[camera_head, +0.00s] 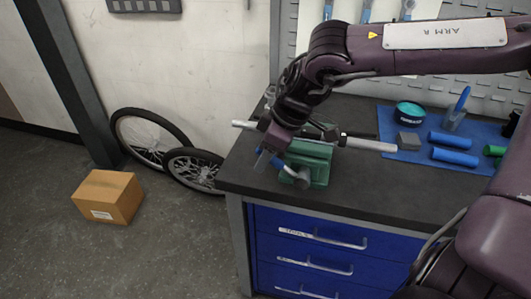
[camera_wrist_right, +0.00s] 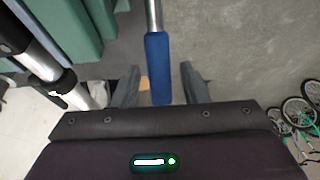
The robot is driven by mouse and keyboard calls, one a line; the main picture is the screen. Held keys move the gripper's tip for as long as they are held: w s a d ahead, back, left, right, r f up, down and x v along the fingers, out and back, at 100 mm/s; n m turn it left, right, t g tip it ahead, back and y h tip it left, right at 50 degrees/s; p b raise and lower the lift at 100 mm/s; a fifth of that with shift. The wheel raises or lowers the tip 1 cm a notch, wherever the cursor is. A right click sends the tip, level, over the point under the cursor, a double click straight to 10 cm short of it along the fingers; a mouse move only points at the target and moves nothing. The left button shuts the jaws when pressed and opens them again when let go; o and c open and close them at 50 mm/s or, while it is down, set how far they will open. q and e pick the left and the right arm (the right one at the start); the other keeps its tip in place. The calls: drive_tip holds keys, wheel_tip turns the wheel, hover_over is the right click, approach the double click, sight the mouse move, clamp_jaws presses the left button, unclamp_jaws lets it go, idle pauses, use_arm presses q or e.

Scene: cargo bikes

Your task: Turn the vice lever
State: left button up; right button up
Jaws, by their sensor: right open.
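The green vice (camera_head: 308,160) stands at the left end of the dark workbench, with a silver tube (camera_head: 368,144) lying across it. Its lever is a metal rod with a blue grip; the blue grip (camera_head: 279,164) shows just beside my right gripper (camera_head: 268,160). In the right wrist view the lever's blue grip (camera_wrist_right: 158,68) points down between the two fingers of my right gripper (camera_wrist_right: 158,85), with space on both sides. The right gripper is open around the grip, not closed on it. The green vice body (camera_wrist_right: 60,30) fills the upper left there. My left gripper is not in view.
Blue drawers (camera_head: 320,225) are below the bench (camera_head: 400,195). Wheels (camera_head: 150,138) and a cardboard box (camera_head: 107,196) stand on the floor at left.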

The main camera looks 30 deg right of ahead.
drive_tip(key=shift+f, duration=0.1)
drive_tip(key=c, duration=0.9)
clamp_jaws()
